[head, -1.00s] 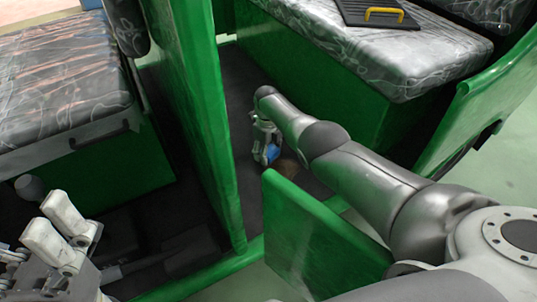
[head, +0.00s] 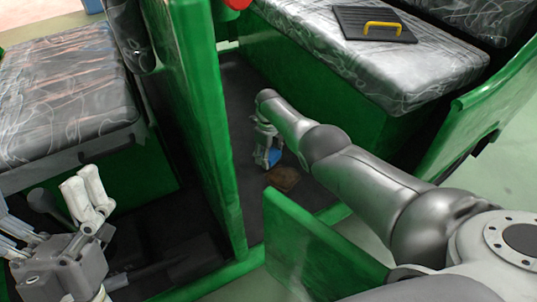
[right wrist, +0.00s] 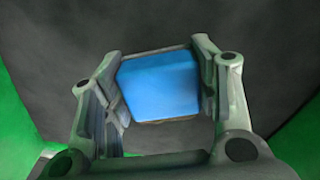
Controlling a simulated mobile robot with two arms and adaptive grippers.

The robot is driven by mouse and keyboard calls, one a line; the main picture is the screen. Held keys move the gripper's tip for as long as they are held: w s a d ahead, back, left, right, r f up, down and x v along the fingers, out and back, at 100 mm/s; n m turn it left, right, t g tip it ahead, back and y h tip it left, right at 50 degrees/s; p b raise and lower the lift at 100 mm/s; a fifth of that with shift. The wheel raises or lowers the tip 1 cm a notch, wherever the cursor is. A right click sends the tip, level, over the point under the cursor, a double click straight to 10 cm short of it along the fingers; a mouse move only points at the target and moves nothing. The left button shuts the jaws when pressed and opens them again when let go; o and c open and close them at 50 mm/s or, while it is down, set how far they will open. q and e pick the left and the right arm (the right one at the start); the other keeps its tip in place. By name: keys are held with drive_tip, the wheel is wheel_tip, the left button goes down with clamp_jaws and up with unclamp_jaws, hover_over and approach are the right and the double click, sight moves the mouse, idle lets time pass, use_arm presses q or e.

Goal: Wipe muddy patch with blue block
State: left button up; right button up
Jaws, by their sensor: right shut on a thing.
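The blue block (head: 273,156) is in my right gripper (head: 268,150), low over the dark floor between the green panels. The right wrist view shows the block (right wrist: 160,87) held between both fingers (right wrist: 158,95). The muddy patch (head: 285,180) is a brown mark on the floor, just in front of the block in the head view. I cannot tell if the block touches the floor. My left gripper (head: 45,215) is at the lower left with its fingers spread apart and nothing between them.
A tall green panel (head: 205,120) stands left of my right arm, and a low green panel (head: 320,250) stands in front. A padded seat (head: 370,60) bears a black board with a yellow handle (head: 383,28). Another padded seat (head: 60,100) is at the left.

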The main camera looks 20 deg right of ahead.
drive_tip(key=shift+r+p, duration=0.5)
drive_tip(key=shift+r, duration=0.1)
drive_tip(key=shift+r+p, duration=0.4)
use_arm(q)
drive_tip(key=w+d+f+g+y, duration=0.1)
drive_tip(key=w+f+g+y, duration=0.1)
drive_tip(key=w+f+g, duration=0.3)
drive_tip(key=shift+w+f+g, duration=0.4)
drive_tip(key=shift+w+f, duration=0.2)
drive_tip(key=shift+w, duration=0.5)
use_arm(e)
drive_tip(key=shift+r, duration=0.15)
drive_tip(key=shift+r+p, duration=0.2)
drive_tip(key=shift+p, duration=0.15)
drive_tip(key=shift+r+p, duration=1.25)
use_arm(q)
wheel_tip(320, 180, down, 13)
drive_tip(key=w+a+g+y, duration=0.1)
drive_tip(key=g+y, duration=0.1)
drive_tip(key=g, duration=0.5)
drive_tip(key=shift+w+a+g+y, duration=0.2)
drive_tip(key=shift+w+g+y, duration=0.05)
drive_tip(key=shift+g+y, duration=0.15)
drive_tip(key=shift+r, duration=0.1)
